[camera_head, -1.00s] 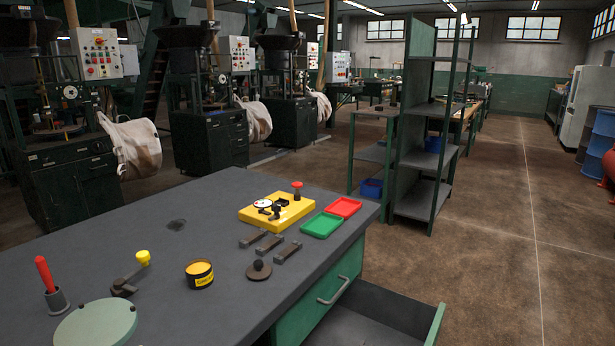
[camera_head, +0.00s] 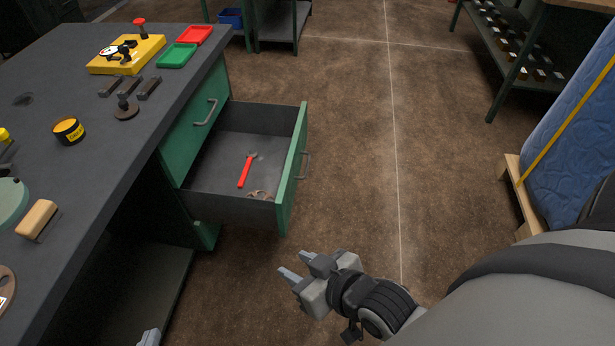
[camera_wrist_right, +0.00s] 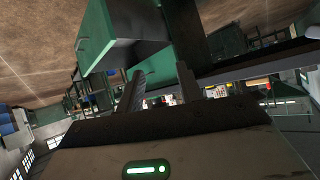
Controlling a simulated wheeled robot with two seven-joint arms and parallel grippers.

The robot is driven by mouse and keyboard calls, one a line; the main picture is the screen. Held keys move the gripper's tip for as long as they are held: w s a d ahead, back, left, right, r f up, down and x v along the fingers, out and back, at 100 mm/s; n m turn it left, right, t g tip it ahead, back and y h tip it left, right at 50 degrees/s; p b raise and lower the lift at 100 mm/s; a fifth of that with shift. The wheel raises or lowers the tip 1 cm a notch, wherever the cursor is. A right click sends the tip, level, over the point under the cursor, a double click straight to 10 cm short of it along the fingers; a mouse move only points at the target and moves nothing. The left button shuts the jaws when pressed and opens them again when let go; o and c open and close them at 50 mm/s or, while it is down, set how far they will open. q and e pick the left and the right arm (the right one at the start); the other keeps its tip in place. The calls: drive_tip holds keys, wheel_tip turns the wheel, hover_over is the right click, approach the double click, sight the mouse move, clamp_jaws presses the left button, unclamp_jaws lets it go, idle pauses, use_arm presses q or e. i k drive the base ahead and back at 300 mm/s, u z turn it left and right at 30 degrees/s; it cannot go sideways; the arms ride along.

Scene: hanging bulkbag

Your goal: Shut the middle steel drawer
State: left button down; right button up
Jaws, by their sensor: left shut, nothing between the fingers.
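The middle steel drawer (camera_head: 293,170) is pulled out from the green cabinet under the workbench, in the head view. Its green front has a grey handle (camera_head: 305,165) on the outer face. A red-handled tool (camera_head: 245,172) and a small brownish item lie inside. The drawer above (camera_head: 205,112) is closed. My right gripper (camera_head: 296,267) is open and empty, in front of and below the drawer front, apart from it. In the right wrist view its fingers (camera_wrist_right: 160,88) are spread, with a green drawer front (camera_wrist_right: 97,35) beyond. Only a tip of my left gripper (camera_head: 150,338) shows at the bottom edge.
The dark workbench top (camera_head: 60,80) at left carries a yellow fixture (camera_head: 126,55), red and green trays and small parts. A blue padded item (camera_head: 570,140) on a wooden pallet stands at right. The brown floor (camera_head: 350,120) beyond the drawer is clear.

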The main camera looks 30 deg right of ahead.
sight(209, 191)
drive_tip(key=u, duration=1.7)
drive_tip(key=k, duration=0.15)
drive_tip(key=z, duration=2.4)
drive_tip(key=i, duration=1)
drive_tip(key=u, duration=0.65)
